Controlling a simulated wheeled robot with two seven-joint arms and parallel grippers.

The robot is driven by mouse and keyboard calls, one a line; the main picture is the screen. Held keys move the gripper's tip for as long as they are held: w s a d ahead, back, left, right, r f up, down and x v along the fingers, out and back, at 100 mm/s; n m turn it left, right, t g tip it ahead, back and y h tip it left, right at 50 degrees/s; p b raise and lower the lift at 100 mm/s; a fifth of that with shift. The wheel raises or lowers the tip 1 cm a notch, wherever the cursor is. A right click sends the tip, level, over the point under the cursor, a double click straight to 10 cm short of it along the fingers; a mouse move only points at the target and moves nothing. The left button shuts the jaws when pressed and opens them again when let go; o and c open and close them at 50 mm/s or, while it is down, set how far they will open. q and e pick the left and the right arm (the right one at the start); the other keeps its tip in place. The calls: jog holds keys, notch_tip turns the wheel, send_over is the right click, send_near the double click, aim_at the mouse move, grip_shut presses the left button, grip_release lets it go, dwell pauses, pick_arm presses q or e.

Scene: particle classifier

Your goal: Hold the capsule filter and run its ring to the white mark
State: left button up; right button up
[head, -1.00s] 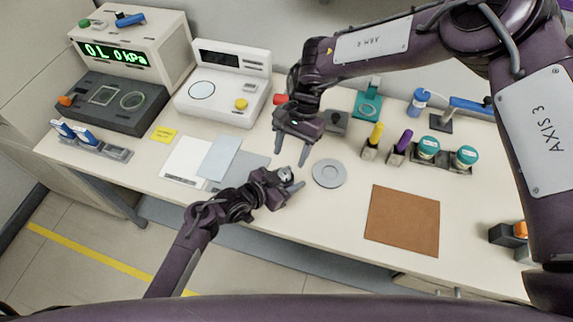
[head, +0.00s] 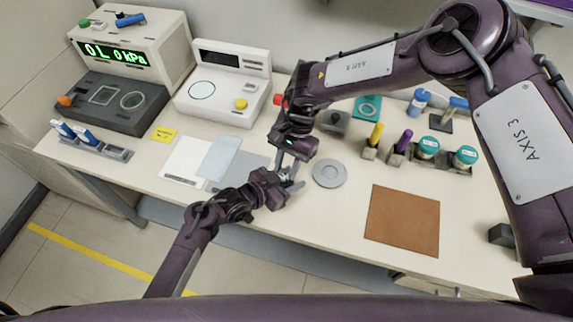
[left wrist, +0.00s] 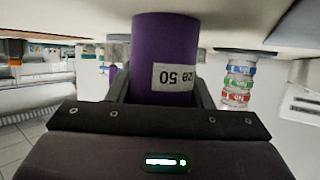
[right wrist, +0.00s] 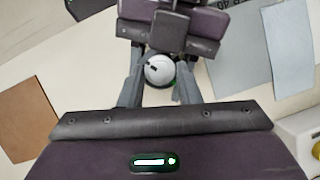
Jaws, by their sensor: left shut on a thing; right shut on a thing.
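The capsule filter is a purple cylinder with an upside-down pale label in the left wrist view (left wrist: 150,45). My left gripper (head: 285,182) is shut around it, near the front edge of the table. From above, its round grey-white top (right wrist: 160,70) with a small dark mark shows in the right wrist view. My right gripper (head: 286,168) has come down from above, its fingers on either side of this top and shut on it. In the head view the filter is mostly hidden by both grippers. I cannot make out the white mark or where the ring stands against it.
A grey round disc (head: 330,173) lies just right of the grippers, and a brown mat (head: 402,220) further right. Pale sheets (head: 219,158) lie to the left. Purple and yellow (head: 376,133) upright items and teal-lidded jars (head: 428,146) stand at the back right.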

jog(key=shift+m, duration=0.3)
jog(key=shift+c, duration=0.4)
jog(key=m, duration=0.2)
jog(key=m+t+y, duration=0.1)
jog(key=m, duration=0.1)
jog(key=shift+s+d, duration=0.15)
jog(key=shift+s+m+t+y, duration=0.1)
jog(key=shift+m+t+y, duration=0.45)
jog(key=shift+m, duration=1.05)
jog(key=shift+t, duration=0.25)
jog(key=o, duration=1)
jog(key=v, duration=1.2)
jog(key=shift+r+h, duration=0.1)
jog(key=shift+h, duration=0.15)
